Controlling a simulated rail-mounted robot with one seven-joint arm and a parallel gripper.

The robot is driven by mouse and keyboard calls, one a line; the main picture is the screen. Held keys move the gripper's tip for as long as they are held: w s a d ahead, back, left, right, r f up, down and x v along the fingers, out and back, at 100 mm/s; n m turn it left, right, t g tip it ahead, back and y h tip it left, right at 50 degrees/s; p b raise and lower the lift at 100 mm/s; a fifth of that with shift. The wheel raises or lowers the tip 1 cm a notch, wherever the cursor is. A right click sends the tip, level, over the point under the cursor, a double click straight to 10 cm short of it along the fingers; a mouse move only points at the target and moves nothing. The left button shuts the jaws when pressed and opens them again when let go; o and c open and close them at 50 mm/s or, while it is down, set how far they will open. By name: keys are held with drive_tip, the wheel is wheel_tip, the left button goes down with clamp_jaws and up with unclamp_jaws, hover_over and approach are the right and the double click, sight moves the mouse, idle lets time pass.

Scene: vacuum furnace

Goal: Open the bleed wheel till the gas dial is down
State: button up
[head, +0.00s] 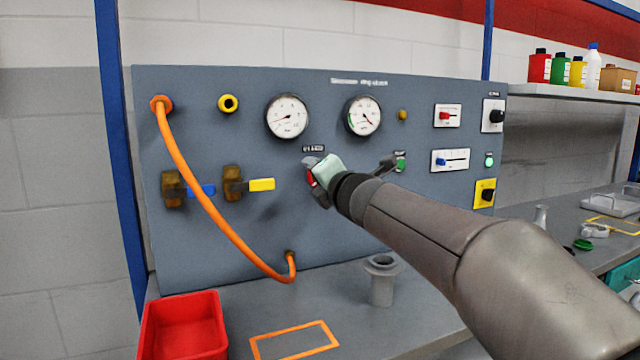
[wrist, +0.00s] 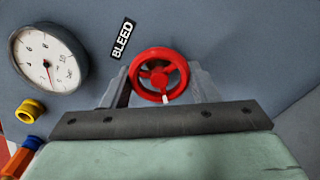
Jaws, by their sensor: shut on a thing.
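The red bleed wheel (wrist: 160,75) has spokes and a small white mark on its lower rim. It sits beside a BLEED label (wrist: 123,38) in the wrist view. My gripper (wrist: 160,88) is shut on the wheel, with a grey finger on each side of it. In the head view my gripper (head: 318,172) is at the panel below the two dials, covering most of the wheel. The left dial (head: 288,116) has a red needle pointing left and slightly down. It appears to be the dial (wrist: 48,58) in the wrist view. The right dial (head: 363,116) has coloured marks.
An orange hose (head: 190,190) loops down the grey panel (head: 230,75). Blue (head: 200,190) and yellow (head: 262,184) valve handles are left of my gripper. Below are a red bin (head: 185,325) and a grey flanged cup (head: 381,280). Switches line the panel's right side.

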drive_tip(key=shift+f+n+b, duration=0.1)
drive_tip(key=shift+n+b, duration=0.25)
drive_tip(key=shift+n, duration=0.75)
drive_tip(key=o, duration=1)
drive_tip(key=v, duration=1.2)
drive_tip(key=shift+p, duration=0.45)
drive_tip(key=shift+d, duration=0.1)
